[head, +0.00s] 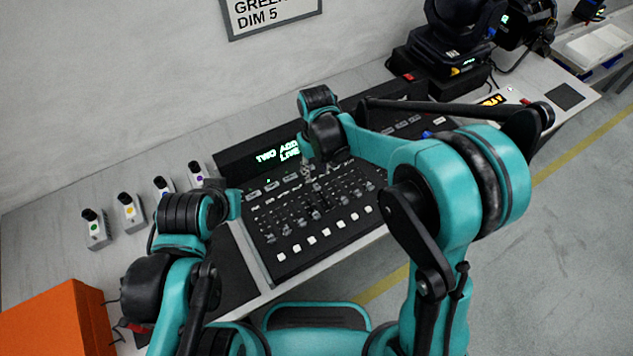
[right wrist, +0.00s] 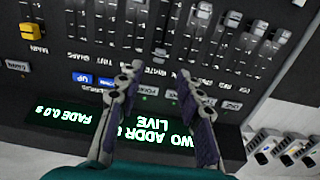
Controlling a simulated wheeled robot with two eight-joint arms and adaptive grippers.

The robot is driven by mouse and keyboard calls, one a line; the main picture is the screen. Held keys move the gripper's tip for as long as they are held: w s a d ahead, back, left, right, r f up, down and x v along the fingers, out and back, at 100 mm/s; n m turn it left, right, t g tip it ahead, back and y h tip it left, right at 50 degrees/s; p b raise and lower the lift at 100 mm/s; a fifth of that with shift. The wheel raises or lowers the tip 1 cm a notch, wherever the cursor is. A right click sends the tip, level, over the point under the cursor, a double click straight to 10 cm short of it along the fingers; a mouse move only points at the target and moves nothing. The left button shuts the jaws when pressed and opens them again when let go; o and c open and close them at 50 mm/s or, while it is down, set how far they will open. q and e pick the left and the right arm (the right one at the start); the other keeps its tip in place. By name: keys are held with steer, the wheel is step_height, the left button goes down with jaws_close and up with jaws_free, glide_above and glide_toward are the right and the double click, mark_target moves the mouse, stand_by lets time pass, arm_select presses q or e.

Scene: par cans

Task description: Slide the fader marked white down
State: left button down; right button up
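The black lighting console (head: 262,225) has rows of small faders and a green lit display reading "TWO ADDR" and "LIVE". My right gripper (head: 307,172) is over the upper part of the fader panel. In the right wrist view the right gripper (right wrist: 158,74) is open, its two fingertips apart on either side of a fader column. A small label between the tips, seen upside down, seems to read white, but it is blurred. I cannot tell which knob belongs to it. My left gripper (head: 233,204) is left of the faders, and its fingers are not clear.
A yellow-capped main fader (right wrist: 30,31) and a blue button (right wrist: 82,79) are on the console. Small switch boxes (head: 130,212) stand on the worktop at left. An orange box (head: 58,320) is at front left. A stage light (head: 455,45) is at the back right.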

mark_target(317, 186)
step_height(317, 186, down, 7)
steer(key=shift+f+b, duration=0.1)
steer(key=shift+b, duration=0.95)
jaws_close()
steer(key=shift+d, duration=0.1)
